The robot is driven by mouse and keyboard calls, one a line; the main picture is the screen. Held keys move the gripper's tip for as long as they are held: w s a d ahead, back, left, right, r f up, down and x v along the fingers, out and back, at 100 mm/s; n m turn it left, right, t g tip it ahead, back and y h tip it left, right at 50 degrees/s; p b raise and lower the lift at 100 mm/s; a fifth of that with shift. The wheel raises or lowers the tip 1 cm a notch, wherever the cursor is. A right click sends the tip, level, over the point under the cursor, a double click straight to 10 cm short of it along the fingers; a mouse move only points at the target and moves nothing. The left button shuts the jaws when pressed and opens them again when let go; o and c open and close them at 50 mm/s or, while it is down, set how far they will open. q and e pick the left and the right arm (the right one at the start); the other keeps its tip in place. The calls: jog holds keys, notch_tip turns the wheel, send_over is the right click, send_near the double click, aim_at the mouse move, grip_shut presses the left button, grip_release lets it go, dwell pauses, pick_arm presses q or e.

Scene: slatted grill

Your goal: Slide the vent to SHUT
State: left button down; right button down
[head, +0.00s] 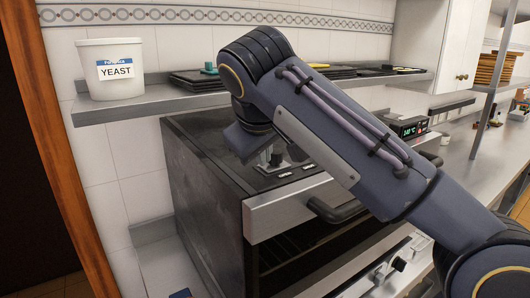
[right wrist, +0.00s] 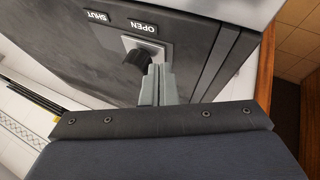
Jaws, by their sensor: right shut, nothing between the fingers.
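The vent slider is a black knob (right wrist: 136,58) on a pale metal plate. It sits by the OPEN label (right wrist: 144,28), and the SHUT label (right wrist: 97,16) is farther left in the right wrist view. Both labels read upside down there. My right gripper (right wrist: 157,70) is shut and empty, with its fingertips just right of the knob, on the side away from SHUT. I cannot tell whether they touch it. In the head view my right gripper (head: 273,160) points down at the top of the dark oven (head: 205,185). My left gripper is not in view.
A shelf (head: 150,103) above the oven holds a white YEAST tub (head: 110,70) and dark trays (head: 195,80). The oven has a dark door handle (head: 338,211) at its front. A display box (head: 410,128) stands behind my arm, near the counter at right.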

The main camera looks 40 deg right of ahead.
aim_at(287, 166)
jog(key=shift+d, duration=0.4)
jog(key=d, duration=0.5)
jog(key=shift+s, duration=0.3)
